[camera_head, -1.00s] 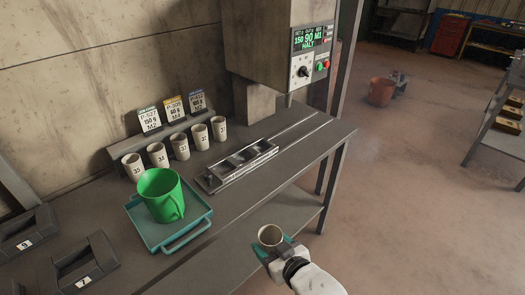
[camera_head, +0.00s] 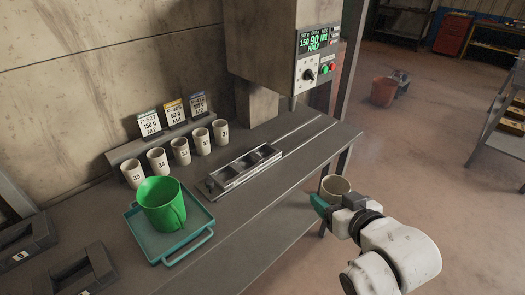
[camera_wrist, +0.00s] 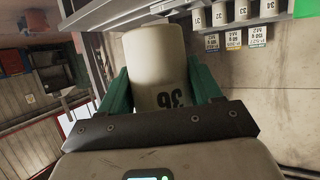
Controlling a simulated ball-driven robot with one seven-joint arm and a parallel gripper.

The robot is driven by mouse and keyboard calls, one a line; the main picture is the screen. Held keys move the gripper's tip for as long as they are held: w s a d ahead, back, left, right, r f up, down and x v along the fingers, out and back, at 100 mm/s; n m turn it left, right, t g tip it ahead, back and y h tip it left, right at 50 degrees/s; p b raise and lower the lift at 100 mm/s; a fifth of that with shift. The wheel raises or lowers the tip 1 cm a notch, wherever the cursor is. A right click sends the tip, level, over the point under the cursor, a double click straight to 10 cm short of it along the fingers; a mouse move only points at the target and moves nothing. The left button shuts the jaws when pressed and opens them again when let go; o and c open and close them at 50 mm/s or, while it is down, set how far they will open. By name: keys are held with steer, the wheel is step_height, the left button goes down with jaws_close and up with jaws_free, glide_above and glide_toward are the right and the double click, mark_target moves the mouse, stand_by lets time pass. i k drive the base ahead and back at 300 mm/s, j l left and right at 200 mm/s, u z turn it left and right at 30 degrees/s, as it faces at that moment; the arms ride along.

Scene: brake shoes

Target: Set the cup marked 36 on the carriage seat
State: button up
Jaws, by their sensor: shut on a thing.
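The cup marked 36 (camera_wrist: 158,65) is a pale cylinder held between the green fingers of my gripper (camera_wrist: 158,92). Its number reads upside down in the wrist view. In the head view the cup (camera_head: 336,185) is off the bench's right front edge, its open mouth showing, with my gripper (camera_head: 328,202) shut on it. The carriage (camera_head: 229,182) is a grey metal block with several open pockets, lying on the bench to the left of the cup. Its pockets look empty. I cannot tell which pocket is the seat.
Several numbered cups (camera_head: 181,151) stand in a row by the wall, below three cards (camera_head: 174,113). A green mug (camera_head: 160,207) stands on a teal tray (camera_head: 141,240). A control box (camera_head: 290,40) reading HALT hangs above the bench. Bench between carriage and front edge is clear.

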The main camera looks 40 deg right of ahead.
mark_target(265, 155)
steer(key=i+l, duration=0.25)
steer(key=i, duration=0.15)
steer(key=i+l, duration=0.3)
steer(key=i, duration=0.05)
